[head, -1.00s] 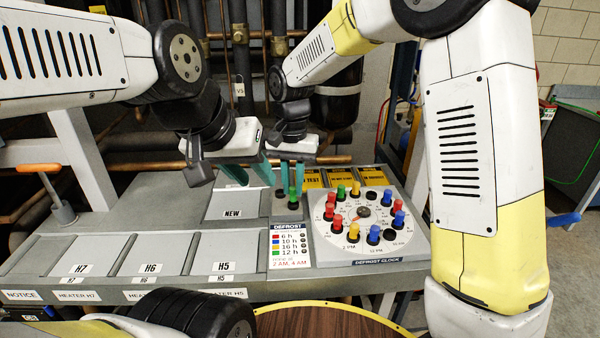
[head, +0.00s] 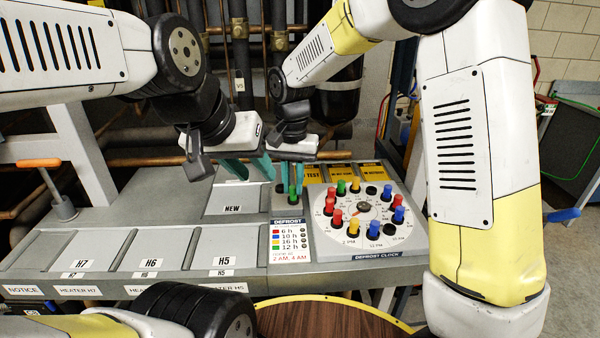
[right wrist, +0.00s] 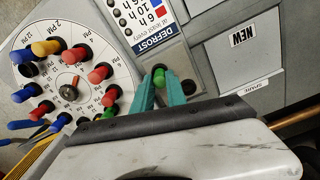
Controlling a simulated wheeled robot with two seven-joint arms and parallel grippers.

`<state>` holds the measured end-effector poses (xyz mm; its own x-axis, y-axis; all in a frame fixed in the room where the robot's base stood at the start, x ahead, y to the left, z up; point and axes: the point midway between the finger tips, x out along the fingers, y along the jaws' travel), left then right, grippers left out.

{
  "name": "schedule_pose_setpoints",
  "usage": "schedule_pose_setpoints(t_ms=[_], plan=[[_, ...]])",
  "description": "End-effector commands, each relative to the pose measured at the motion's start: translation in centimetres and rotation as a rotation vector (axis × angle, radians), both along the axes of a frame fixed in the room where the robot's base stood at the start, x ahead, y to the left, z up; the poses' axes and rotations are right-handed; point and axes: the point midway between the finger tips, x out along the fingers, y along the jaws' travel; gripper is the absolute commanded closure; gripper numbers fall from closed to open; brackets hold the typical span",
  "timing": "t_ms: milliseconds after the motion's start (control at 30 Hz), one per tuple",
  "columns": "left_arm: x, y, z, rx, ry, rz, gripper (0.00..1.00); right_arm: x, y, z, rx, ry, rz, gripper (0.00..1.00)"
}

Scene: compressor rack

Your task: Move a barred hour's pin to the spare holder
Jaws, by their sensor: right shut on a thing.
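My right gripper (head: 292,187) is shut on a green pin (head: 292,194), upright at the spare holder (head: 280,204), a small grey block left of the clock. In the right wrist view, the green pin (right wrist: 164,87) is between the teal fingertips (right wrist: 160,95), over the holder. I cannot tell how deep it sits. The defrost clock (head: 330,238) carries red, blue, yellow and green pins around a centre knob, with a few holes empty. My left gripper (head: 248,172) is open and empty, above the NEW bay.
The defrost card (head: 290,237) lists pin colours by hours and names 2 AM and 4 AM. Bays H7, H6 and H5 (head: 225,250) look empty, as does the NEW bay (head: 232,200). Yellow tags (head: 340,173) stand behind the clock. An orange-handled lever (head: 40,163) stands at left.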

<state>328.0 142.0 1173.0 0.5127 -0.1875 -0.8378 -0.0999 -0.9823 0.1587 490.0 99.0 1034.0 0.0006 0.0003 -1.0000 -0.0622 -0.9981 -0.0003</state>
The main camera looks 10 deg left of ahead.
Motion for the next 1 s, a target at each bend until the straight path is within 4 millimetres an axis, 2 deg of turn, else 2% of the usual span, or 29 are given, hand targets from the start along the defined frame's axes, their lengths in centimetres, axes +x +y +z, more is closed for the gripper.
schedule_pose_setpoints(t_ms=[1000], plan=[[0.0, 0.0, 0.0, 0.0, 0.0, 0.0, 0.64, -0.02, -0.01, -0.61, 0.0, 0.001, 0.0, 1.0]])
